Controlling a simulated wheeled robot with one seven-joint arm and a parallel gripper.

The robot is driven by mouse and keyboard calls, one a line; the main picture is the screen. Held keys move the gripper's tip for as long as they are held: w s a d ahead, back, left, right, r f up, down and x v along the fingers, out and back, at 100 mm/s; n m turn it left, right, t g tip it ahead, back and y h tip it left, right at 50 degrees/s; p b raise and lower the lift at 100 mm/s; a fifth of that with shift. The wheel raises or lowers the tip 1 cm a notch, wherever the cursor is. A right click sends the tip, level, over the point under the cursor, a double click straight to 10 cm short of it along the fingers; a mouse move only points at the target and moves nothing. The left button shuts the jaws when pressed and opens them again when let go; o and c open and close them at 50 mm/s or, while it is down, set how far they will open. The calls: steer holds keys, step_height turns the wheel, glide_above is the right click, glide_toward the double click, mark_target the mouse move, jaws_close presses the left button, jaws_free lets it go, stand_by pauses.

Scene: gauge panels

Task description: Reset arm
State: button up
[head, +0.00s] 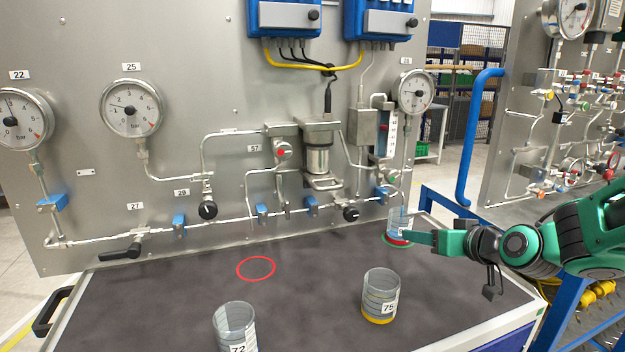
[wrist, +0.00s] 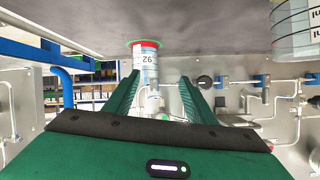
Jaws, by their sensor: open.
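My gripper (head: 420,239) reaches in from the right in the head view, low over the dark tabletop. A clear cup (head: 399,222) with a red base stands at its tip, inside a green ring (head: 384,241). In the wrist view, which is upside down, the two green fingers of my gripper (wrist: 161,80) are spread. The cup (wrist: 146,62) with a number label shows between and beyond them. I cannot tell whether a finger touches it. The cup is upright and partly hidden by the gripper in the head view.
Cup 75 (head: 379,295) with a yellow base and cup 72 (head: 235,329) stand nearer the front. An empty red ring (head: 256,268) lies left. The gauge panel (head: 225,100) rises behind the table. A blue rail (head: 473,140) stands at right.

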steer(key=s+d+f+g, duration=0.1)
steer(key=s+d+f+g+h, duration=0.1)
steer(key=s+d, duration=0.1)
steer(key=s+d+f, duration=0.1)
steer(key=s, duration=0.1)
steer(key=shift+s+d+f+m+g+h, duration=0.2)
steer(key=shift+m+g+h, duration=0.1)
steer(key=shift+g, duration=0.1)
steer(key=s+d+f+g, duration=0.1)
steer(key=s+d, duration=0.1)
steer(key=s, duration=0.1)
steer(key=s+d+f+m+g+h, duration=0.1)
steer(key=s+d, duration=0.1)
steer(key=s, duration=0.1)
steer(key=s+d+m+g, duration=0.1)
steer(key=s, duration=0.2)
steer(key=shift+s+d+f+g+h, duration=0.35)
steer(key=shift+d+f+g+h, duration=0.05)
steer(key=s+d+m+g, duration=0.1)
steer(key=s+m+g, duration=0.1)
steer(key=s, duration=0.7)
steer(key=s+d+m+g, duration=0.2)
steer(key=s+m+g, duration=0.1)
steer(key=s, duration=0.6)
steer(key=shift+s+d+r+g, duration=0.25)
steer(key=shift+d+r+g, duration=0.05)
steer(key=shift+g, duration=0.2)
steer(key=shift+w+f, duration=0.25)
steer(key=shift+w, duration=0.4)
